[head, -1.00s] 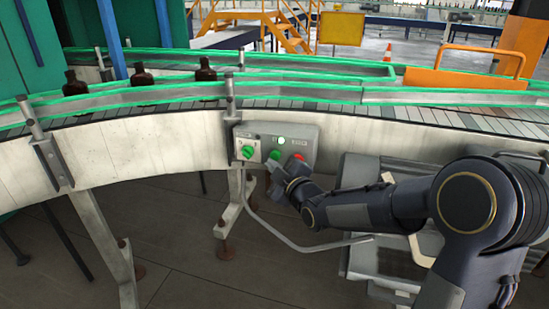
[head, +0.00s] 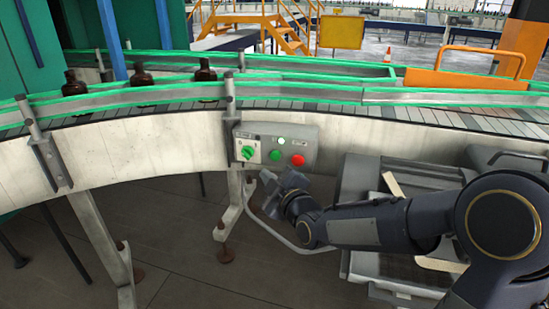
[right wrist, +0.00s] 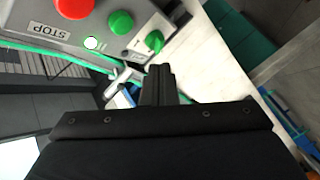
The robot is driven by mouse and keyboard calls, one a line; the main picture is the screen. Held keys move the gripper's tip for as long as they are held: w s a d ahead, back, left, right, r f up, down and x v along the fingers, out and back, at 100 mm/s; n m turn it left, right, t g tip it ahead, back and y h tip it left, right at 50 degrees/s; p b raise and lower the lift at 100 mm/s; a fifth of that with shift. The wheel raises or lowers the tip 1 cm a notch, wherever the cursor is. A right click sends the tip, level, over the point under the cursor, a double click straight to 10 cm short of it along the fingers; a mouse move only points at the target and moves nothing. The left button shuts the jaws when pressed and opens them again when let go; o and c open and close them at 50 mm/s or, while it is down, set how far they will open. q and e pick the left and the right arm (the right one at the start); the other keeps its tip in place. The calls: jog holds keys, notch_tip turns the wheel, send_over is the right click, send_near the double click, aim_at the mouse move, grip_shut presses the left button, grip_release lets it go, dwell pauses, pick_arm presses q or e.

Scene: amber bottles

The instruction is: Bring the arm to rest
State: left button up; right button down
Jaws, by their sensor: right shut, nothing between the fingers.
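My right gripper (head: 268,194) is shut and empty. In the head view it hangs just below and in front of the grey control box (head: 308,133), apart from it. The box carries a green rotary switch (head: 248,153), a green button (head: 275,155), a red button (head: 298,160) and a lit white lamp (head: 281,141). In the right wrist view the closed fingers (right wrist: 158,80) point up the picture, with the red button (right wrist: 74,8), green button (right wrist: 121,23) and green switch (right wrist: 155,40) beyond them. My left gripper is not in view.
Three amber bottles (head: 141,76) stand on the curved conveyor (head: 390,113) at the left, between green rails. A grey metal unit (head: 360,180) stands below the conveyor, behind my right arm. An orange frame (head: 465,78) is at the right. Floor shows open at lower left.

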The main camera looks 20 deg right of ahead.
jog(key=s+d+f+m+g, duration=0.1)
jog(key=s+f+m+g, duration=0.3)
jog(key=s, duration=0.7)
jog(key=s+d+f+m+g, duration=0.25)
jog(key=s+m, duration=0.25)
jog(key=s, duration=0.6)
jog(key=s+f+m+g, duration=0.2)
jog(key=s+m+g, duration=0.25)
jog(key=s, duration=0.65)
notch_tip(320, 180, up, 17)
jog(key=p, duration=1.7)
jog(key=shift+s, duration=0.15)
jog(key=shift+d, duration=0.1)
